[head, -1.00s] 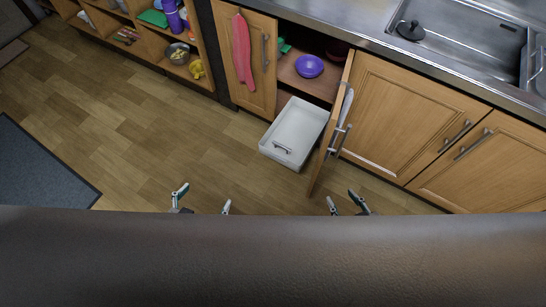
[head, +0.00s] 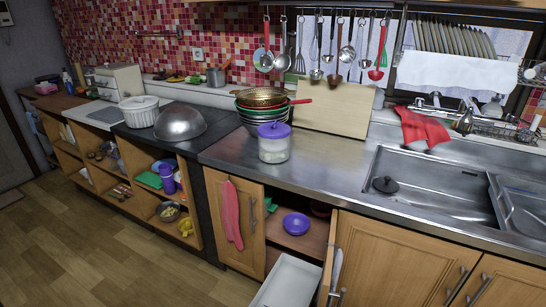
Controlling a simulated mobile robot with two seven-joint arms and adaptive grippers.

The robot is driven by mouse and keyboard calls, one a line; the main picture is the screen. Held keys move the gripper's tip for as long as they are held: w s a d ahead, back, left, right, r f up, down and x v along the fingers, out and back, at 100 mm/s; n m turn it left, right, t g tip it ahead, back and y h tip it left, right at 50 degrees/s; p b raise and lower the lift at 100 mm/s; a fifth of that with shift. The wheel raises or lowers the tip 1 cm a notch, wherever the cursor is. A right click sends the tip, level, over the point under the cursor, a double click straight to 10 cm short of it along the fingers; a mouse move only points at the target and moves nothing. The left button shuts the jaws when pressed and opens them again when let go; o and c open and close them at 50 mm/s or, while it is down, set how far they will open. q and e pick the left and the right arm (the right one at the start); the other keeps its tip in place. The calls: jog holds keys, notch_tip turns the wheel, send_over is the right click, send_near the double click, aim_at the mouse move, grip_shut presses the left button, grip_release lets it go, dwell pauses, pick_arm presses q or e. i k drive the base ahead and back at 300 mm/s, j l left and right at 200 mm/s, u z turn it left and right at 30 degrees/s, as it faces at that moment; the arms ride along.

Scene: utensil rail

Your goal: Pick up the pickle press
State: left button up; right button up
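A clear, whitish container with a purple lid (head: 273,145), which looks like the pickle press, stands upright on the steel counter (head: 330,178). It is in front of a stack of bowls and colanders (head: 262,106), left of the sink. Nothing covers its front. Neither of my grippers shows in the head view now.
Below the counter, a cabinet door (head: 333,262) stands open beside a purple bowl (head: 296,223), and a white bin (head: 288,284) sticks out low. A cutting board (head: 335,104) leans behind the container. The sink (head: 430,185) is at right. Utensils hang above.

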aim_at(274, 144)
jog(key=z, duration=2.7)
jog(key=k+j+z, duration=0.25)
jog(key=j, duration=0.15)
jog(key=k+j+z, duration=0.3)
jog(key=k+j, duration=1.4)
